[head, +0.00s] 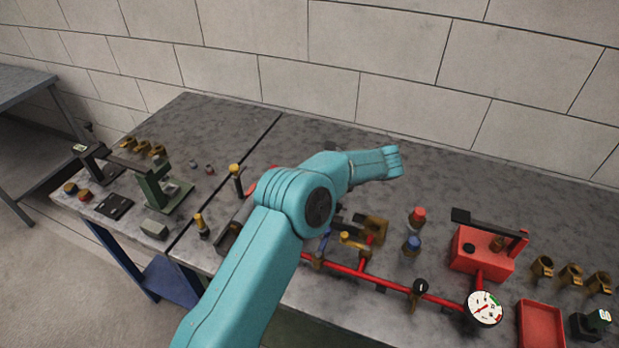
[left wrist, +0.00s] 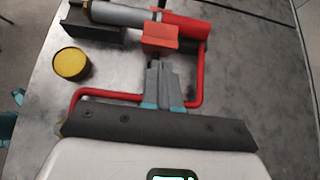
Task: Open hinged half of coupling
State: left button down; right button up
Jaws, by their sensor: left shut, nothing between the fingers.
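In the left wrist view, a grey cylinder (left wrist: 122,15) and a red cylinder (left wrist: 186,24) lie end to end near the top. A red block (left wrist: 160,38) sits at their joint; it looks like the coupling, but I cannot tell which part is the hinged half. My left gripper (left wrist: 162,66) is shut and empty, its fingertips just short of the red block. I cannot tell whether they touch it. In the head view my teal left arm hides the gripper and most of the coupling area. My right gripper is in neither view.
A red pipe (left wrist: 197,88) bends around beside my fingers. A yellow-topped cylinder (left wrist: 71,63) stands left of them. In the head view, a red pump box (head: 481,249), a gauge (head: 484,308) and a red tray (head: 541,325) are at right. A green press (head: 158,189) stands left.

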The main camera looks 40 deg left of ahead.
pick_arm(q)
jog(key=d+f+b+v, duration=0.1)
jog(key=v, duration=0.9)
jog(key=shift+s, duration=0.15)
